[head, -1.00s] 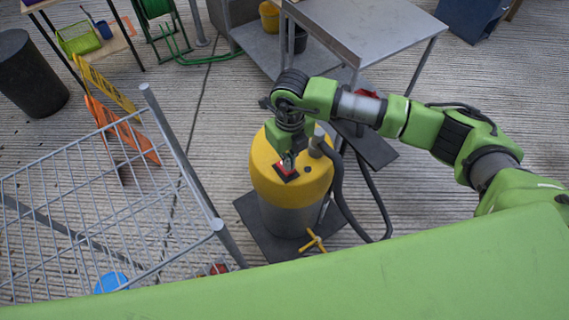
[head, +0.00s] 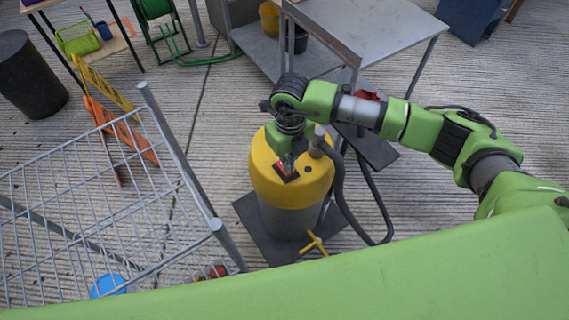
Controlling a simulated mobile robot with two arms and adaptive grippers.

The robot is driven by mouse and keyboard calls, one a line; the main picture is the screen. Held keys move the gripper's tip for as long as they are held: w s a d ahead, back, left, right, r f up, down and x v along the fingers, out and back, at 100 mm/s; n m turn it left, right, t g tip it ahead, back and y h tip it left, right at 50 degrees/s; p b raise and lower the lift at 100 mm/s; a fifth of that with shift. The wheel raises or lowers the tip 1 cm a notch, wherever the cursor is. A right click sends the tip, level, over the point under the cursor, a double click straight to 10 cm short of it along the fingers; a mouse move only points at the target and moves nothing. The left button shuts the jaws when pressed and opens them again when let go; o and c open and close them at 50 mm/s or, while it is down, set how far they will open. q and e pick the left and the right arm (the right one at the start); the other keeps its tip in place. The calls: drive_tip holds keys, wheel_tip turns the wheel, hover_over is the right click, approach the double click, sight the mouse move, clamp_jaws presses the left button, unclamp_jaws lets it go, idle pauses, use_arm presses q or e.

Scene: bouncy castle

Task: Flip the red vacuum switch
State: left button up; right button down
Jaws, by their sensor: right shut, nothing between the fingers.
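The vacuum (head: 288,205) is a drum with a yellow top and a grey lower body. It stands upright on a dark mat, with a dark hose (head: 339,185) on its right side. The red switch (head: 286,170) sits in a black plate on the yellow top and is partly hidden by my right gripper. My right gripper (head: 288,165) is shut and empty, pointing down with its fingertips at the switch. I cannot tell whether they touch it, or which way the switch is tilted. My left gripper is not in view.
A grey wire rack (head: 100,205) stands close on the left. A grey metal table (head: 375,35) stands behind the vacuum. A yellow T-handle (head: 314,243) lies near the mat's front. A dark bin (head: 30,75) and orange barriers (head: 125,130) are farther left.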

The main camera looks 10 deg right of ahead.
drive_tip(key=shift+f, duration=0.2)
drive_tip(key=shift+r, duration=0.15)
drive_tip(key=shift+r+p, duration=0.4)
drive_tip(key=shift+r, duration=0.2)
drive_tip(key=shift+r+p, duration=1.55)
drive_tip(key=shift+r, duration=1.25)
